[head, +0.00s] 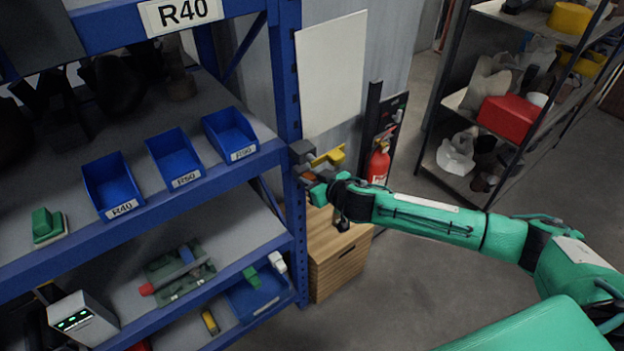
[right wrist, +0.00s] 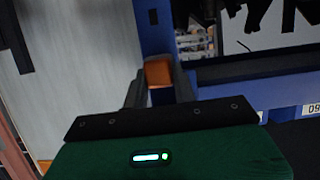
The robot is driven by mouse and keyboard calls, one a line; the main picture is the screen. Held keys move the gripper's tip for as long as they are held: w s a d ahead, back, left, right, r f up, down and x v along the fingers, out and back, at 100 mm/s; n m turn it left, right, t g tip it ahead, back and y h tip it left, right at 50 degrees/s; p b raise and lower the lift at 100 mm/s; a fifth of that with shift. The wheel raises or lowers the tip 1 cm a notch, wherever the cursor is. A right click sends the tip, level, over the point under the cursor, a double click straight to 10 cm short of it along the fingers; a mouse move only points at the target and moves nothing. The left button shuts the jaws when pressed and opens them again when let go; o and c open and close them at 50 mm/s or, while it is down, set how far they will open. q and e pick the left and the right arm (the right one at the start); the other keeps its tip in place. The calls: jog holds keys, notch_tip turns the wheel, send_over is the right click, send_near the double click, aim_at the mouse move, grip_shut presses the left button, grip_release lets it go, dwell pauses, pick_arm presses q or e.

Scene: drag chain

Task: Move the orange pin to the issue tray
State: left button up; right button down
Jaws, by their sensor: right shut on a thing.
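The orange pin (right wrist: 159,72) shows as a short orange block between the two dark fingers of my right gripper (right wrist: 160,88) in the right wrist view. The gripper is shut on it. In the head view my right gripper (head: 309,165) is in front of the blue shelf post, above a wooden cabinet, and the pin cannot be made out clearly there. A blue tray (head: 262,300) with green and white parts lies on the low shelf; I cannot tell whether it is the issue tray. My left gripper is not in view.
Blue bins labelled R40 (head: 112,188), R50 (head: 175,160) and R90 (head: 231,134) stand on the middle shelf. The blue post (head: 284,75) is close to my right gripper. The wooden cabinet (head: 340,262) and a fire extinguisher (head: 379,165) are nearby. The floor at right is clear.

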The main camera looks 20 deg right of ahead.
jog(key=shift+s, duration=0.15)
jog(key=shift+s+d, duration=0.35)
jog(key=shift+s, duration=0.55)
jog(key=shift+s+d, duration=0.35)
jog(key=shift+s, duration=0.5)
jog(key=shift+s, duration=0.1)
jog(key=shift+s+d, duration=0.3)
jog(key=shift+s, duration=0.5)
jog(key=shift+s+d, duration=0.25)
jog(key=shift+s, duration=0.5)
jog(key=shift+s+d, duration=0.3)
jog(key=shift+s, duration=0.5)
